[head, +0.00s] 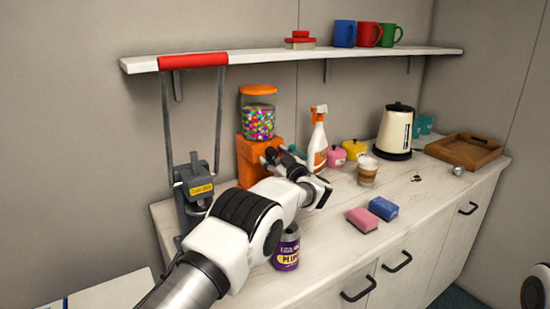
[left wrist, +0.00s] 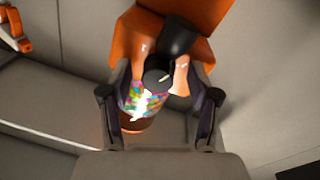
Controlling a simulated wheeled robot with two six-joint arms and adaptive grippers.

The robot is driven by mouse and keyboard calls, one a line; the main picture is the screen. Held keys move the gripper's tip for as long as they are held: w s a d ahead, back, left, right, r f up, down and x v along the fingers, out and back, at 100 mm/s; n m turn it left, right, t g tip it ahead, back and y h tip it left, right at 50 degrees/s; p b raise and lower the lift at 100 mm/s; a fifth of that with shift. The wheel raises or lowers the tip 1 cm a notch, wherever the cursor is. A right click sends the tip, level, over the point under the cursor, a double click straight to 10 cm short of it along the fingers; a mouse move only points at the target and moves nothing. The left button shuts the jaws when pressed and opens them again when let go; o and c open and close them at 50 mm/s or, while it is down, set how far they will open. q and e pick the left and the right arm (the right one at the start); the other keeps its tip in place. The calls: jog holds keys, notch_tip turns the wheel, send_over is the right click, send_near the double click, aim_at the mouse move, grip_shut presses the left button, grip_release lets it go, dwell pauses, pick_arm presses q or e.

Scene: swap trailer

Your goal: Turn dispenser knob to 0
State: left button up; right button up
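The candy dispenser has an orange base (head: 247,152) and a clear jar of colourful candies (head: 258,120) under an orange lid. It stands at the back of the counter. In the left wrist view its round dark knob (left wrist: 157,82) shows on the orange body (left wrist: 137,42), with a short pale mark on its face. No number can be read. My left gripper (head: 276,158) is at the front of the dispenser base. In the left wrist view its two fingers (left wrist: 160,94) are spread, one on each side of the knob, with visible gaps.
A spray bottle (head: 317,142), pink pot (head: 336,157) and yellow pot (head: 355,149) stand right of the dispenser. A grey machine (head: 193,190) is to its left, and a purple can (head: 287,250) is near the front. A shelf (head: 280,54) runs above.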

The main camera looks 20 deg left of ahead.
pick_arm(q)
jog(key=shift+d, duration=0.1)
jog(key=v, duration=1.2)
jog(key=shift+f, duration=0.1)
